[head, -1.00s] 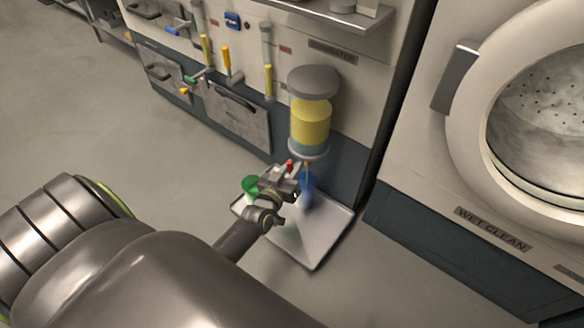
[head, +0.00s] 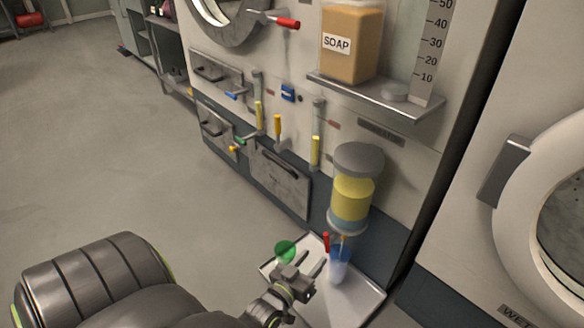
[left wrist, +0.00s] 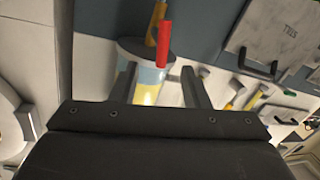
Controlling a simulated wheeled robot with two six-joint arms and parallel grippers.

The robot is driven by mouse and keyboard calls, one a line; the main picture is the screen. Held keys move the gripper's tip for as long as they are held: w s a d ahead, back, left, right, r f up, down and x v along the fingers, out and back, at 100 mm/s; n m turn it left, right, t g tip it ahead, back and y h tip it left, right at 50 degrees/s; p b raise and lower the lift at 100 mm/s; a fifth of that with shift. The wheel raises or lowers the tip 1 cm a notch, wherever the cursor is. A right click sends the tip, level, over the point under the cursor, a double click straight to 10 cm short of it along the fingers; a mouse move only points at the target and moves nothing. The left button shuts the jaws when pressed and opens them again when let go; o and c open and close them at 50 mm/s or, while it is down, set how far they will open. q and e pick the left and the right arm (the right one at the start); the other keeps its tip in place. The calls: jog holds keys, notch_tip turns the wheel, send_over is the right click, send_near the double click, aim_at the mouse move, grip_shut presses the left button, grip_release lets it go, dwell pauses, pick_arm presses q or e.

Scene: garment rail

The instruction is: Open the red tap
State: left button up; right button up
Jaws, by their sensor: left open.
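The red tap (head: 326,242) is a small red handle at the bottom of a clear cylinder (head: 353,197), which holds yellow liquid above blue. In the left wrist view the red tap (left wrist: 161,66) shows in the gap between my fingers, its tip close to the camera. My left gripper (head: 311,263) is open and empty, just below and left of the tap in the head view. Its two fingers (left wrist: 160,87) show spread in the left wrist view, apart from the handle as far as I can tell. My right gripper is not in view.
A blue translucent cup (head: 340,265) stands under the cylinder and a green one (head: 285,251) to its left, by a metal tray (head: 364,300). Another red lever (head: 288,22) sits higher up. A shelf (head: 370,97) holds a soap container (head: 351,42). Floor is free at left.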

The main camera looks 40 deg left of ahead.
pick_arm(q)
jog(key=s+d+p, duration=0.1)
jog(key=s, duration=0.7)
jog(key=shift+s+r, duration=0.2)
jog(key=shift+s, duration=0.1)
